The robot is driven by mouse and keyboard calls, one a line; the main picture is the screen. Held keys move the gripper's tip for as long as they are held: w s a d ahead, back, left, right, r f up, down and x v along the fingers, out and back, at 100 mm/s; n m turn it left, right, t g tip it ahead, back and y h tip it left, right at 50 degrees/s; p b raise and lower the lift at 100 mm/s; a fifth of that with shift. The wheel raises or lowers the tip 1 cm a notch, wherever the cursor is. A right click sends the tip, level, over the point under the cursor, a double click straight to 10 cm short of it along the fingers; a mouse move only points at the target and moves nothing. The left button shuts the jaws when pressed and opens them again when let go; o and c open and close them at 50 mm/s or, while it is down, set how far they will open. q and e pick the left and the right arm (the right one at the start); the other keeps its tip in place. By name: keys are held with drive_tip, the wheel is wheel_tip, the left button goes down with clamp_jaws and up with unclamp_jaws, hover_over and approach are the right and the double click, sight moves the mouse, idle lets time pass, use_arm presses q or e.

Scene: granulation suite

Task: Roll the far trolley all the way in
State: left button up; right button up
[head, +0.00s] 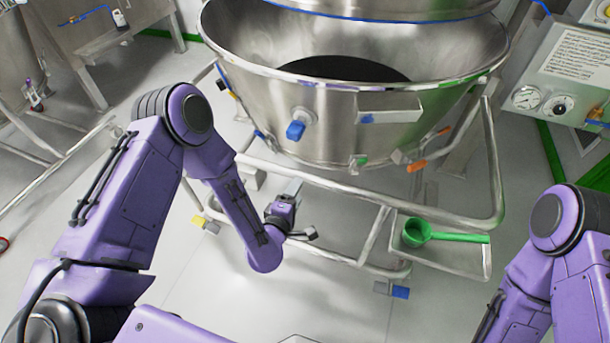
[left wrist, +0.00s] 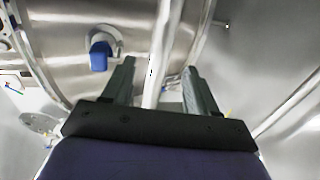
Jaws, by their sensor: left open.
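A trolley with a large steel bowl (head: 285,100) on a tubular steel frame (head: 350,187) stands in front of me. My left gripper (head: 302,210) is open, low at the frame's near side, just below its bent front rail. In the left wrist view, the open fingers (left wrist: 158,82) lie on either side of a steel tube (left wrist: 162,45). I cannot tell whether they touch it. The bowl's blue-capped fitting (head: 296,130) also shows in the left wrist view (left wrist: 99,54). My right arm is at the right edge; its gripper is out of the picture.
A green scoop (head: 418,232) lies in a small tray (head: 470,262) on the frame's right side. A blue-marked caster (head: 400,291) and a yellow-marked one (head: 199,220) are below. A gauge panel (head: 560,75) is at right, steel equipment (head: 100,45) at left. The near floor is bare.

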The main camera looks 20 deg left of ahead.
sight(305, 176)
use_arm(q)
drive_tip(key=w, duration=0.2)
drive_tip(key=w+f, duration=0.1)
drive_tip(key=w, duration=0.5)
drive_tip(key=shift+w+d+f+p, duration=0.1)
drive_tip(key=shift+d+f+p, duration=0.05)
drive_tip(key=shift+f+p, duration=0.2)
clamp_jaws()
